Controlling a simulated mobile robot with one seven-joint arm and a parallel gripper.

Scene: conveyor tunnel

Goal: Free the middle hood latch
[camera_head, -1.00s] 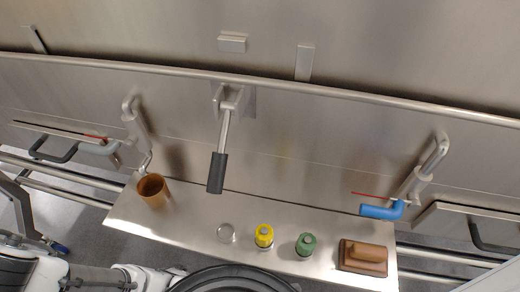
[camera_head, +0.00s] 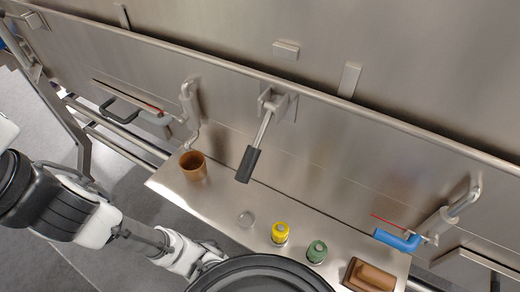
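The middle hood latch (camera_head: 265,128) is a grey metal lever on a bracket (camera_head: 284,104) fixed to the steel hood face. Its rod slants down and to the left and ends in a black grip (camera_head: 248,164). The grip hangs free, just above the back of the steel shelf. Nothing touches the latch. My arm shows at the left and bottom left, well apart from the latch. I cannot make out my gripper in this view.
A steel shelf (camera_head: 225,218) holds a brown cup (camera_head: 193,166), a clear disc (camera_head: 246,219), a yellow-capped item (camera_head: 280,232), a green-capped item (camera_head: 316,251) and a brown block (camera_head: 370,275). Bent pipes flank the latch; a blue handle (camera_head: 397,239) is by the right one. A long rail (camera_head: 230,69) runs above.

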